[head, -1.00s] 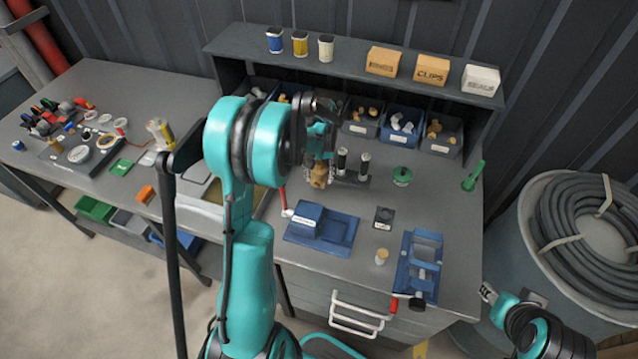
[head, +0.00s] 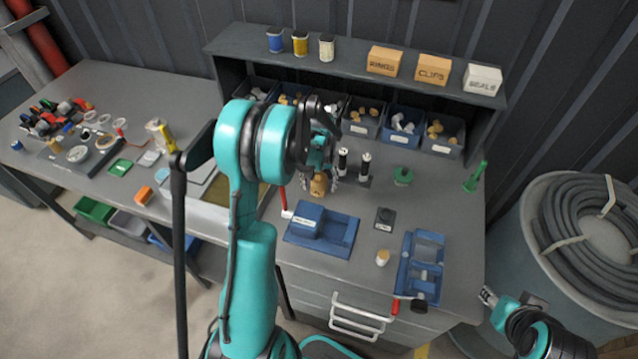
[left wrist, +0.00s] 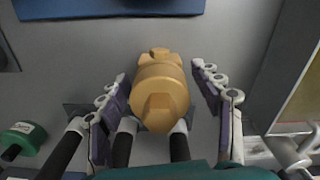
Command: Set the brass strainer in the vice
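The brass strainer (head: 319,185) is an upright, stepped, yellow-brown piece on the bench, in front of two black cylinders. My left gripper (head: 322,170) is over it from above and hides its upper part in the head view. In the left wrist view the strainer (left wrist: 160,88) lies between the two fingers (left wrist: 158,85), with a narrow gap on each side; the gripper looks open. The blue vice (head: 420,270) with a black knob stands empty at the right front of the bench. My right gripper (head: 488,297) is beside the bench's right edge, its opening too small to tell.
A blue block on a blue base (head: 325,230) stands in front of the strainer. A small dark block (head: 384,218) and a pale-topped cylinder (head: 382,258) stand left of the vice. The black cylinders (head: 343,162) are close behind my left gripper. Parts bins line the back.

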